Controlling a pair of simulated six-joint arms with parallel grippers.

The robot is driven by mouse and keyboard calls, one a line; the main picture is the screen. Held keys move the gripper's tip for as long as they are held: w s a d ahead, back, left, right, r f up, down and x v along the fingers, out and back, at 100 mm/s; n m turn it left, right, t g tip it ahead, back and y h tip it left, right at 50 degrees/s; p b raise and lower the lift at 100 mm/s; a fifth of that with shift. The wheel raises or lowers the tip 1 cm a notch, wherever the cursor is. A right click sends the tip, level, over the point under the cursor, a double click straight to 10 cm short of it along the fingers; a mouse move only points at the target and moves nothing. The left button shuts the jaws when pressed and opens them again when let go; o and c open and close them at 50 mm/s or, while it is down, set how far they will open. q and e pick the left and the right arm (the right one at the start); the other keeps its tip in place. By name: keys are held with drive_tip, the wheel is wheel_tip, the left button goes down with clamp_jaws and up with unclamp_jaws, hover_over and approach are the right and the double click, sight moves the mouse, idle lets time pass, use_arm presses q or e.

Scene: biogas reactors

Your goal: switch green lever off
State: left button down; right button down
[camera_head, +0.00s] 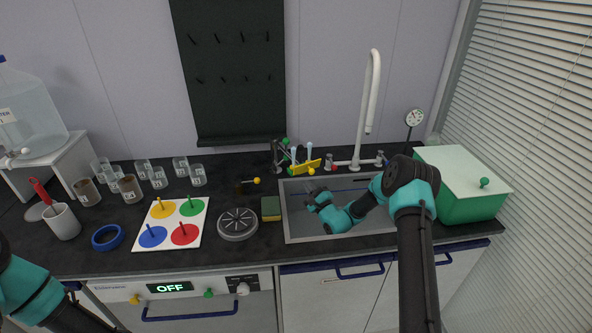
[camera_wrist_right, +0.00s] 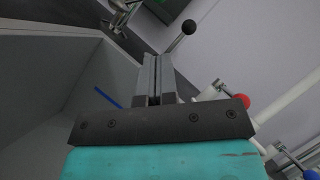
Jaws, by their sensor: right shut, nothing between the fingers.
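A green ball-tipped lever (camera_head: 285,140) stands at the back of the counter, behind the sink and left of the white tap. A separate green knob (camera_head: 208,293) is on the front panel below the counter. My right gripper (camera_head: 309,190) is over the sink, in front of the back fittings and apart from the green lever. Its fingers show shut and empty in the right wrist view (camera_wrist_right: 154,78). A black-tipped lever (camera_wrist_right: 188,27) and a red-tipped lever (camera_wrist_right: 240,101) stand beyond them there. The left gripper is out of view; only part of my left arm shows.
The sink (camera_head: 300,238) and white tap (camera_head: 366,110) are close to my right arm. A yellow-tipped lever (camera_head: 257,181) and sponge (camera_head: 271,208) lie left of the sink. A green box (camera_head: 465,207) stands right. Several beakers stand at the left.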

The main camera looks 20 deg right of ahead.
drive_tip(key=f+m, duration=0.1)
drive_tip(key=f+m+t+h, duration=0.1)
drive_tip(key=f+m+h, duration=0.1)
drive_tip(key=shift+s+f+m+t, duration=0.25)
drive_tip(key=shift+s+m+t, duration=0.05)
approach(281, 162)
drive_tip(key=w+d, duration=0.4)
drive_tip(key=d, duration=0.1)
drive_tip(key=r, duration=0.1)
drive_tip(key=w+a+r, duration=0.1)
drive_tip(key=shift+a+r, duration=0.25)
drive_tip(key=shift+r, duration=0.1)
drive_tip(key=shift+w+a+r, duration=0.3)
drive_tip(key=shift+a+r, duration=0.1)
drive_tip(key=shift+r, duration=0.2)
